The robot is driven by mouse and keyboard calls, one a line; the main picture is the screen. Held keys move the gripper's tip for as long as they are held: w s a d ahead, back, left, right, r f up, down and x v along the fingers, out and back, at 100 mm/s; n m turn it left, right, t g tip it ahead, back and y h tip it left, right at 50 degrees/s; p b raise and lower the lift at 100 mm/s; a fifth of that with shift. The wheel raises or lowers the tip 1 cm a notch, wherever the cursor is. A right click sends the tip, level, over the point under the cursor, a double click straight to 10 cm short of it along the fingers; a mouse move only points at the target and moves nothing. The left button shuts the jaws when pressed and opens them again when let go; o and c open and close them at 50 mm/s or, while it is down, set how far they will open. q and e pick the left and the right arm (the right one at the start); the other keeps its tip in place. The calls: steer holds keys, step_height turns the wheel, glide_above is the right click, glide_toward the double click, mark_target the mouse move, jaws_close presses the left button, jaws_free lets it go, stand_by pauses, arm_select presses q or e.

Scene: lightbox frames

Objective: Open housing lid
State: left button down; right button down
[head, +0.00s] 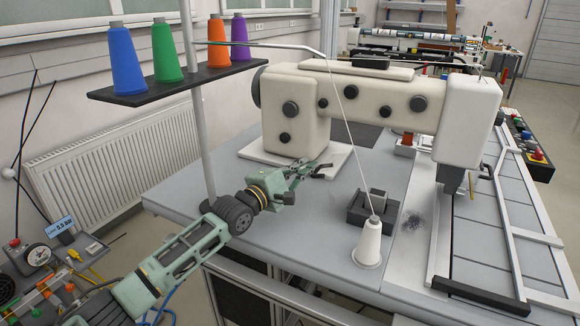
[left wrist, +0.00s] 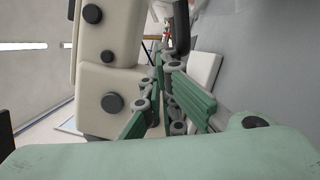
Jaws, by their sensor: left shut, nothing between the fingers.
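A cream sewing machine (head: 360,105) with several black knobs stands on a grey table. A flat cream lid-like plate (head: 342,70) with a dark block lies on top of its housing and looks closed. I cannot tell for certain that it is the housing lid. My left gripper (head: 322,168) is shut and empty, low in front of the machine's left column. In the left wrist view the left gripper (left wrist: 158,60) points past the cream housing (left wrist: 108,95) with its black knobs; I cannot tell whether they touch. My right gripper is not in view.
A thread stand with a black shelf (head: 175,80) holds several coloured cones at the left. A white thread cone (head: 368,243) and a small black box (head: 369,214) stand on the table (head: 290,235) front. A white rail frame (head: 500,215) lies at the right.

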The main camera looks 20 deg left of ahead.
mark_target(333, 180)
arm_select(q)
steer(key=shift+s+d+r+p, duration=0.15)
steer(key=shift+d+r, duration=0.1)
steer(key=shift+d, duration=0.25)
steer(key=shift+s+d+r+p, duration=0.15)
steer(key=shift+d+r, duration=0.1)
steer(key=shift+d, duration=0.2)
steer(key=r+m+p, duration=0.1)
steer(key=d+r+p, duration=0.1)
steer(key=p, duration=0.1)
steer(key=d+r+m+p, duration=0.1)
steer(key=p, duration=0.1)
steer(key=shift+s+r+m+g, duration=0.15)
steer(key=shift+r+m+g, duration=0.15)
steer(key=shift+g, duration=0.1)
steer(key=shift+s+d+m+p, duration=0.1)
steer(key=shift+d+m+p, duration=0.35)
steer(key=shift+m+p, duration=0.2)
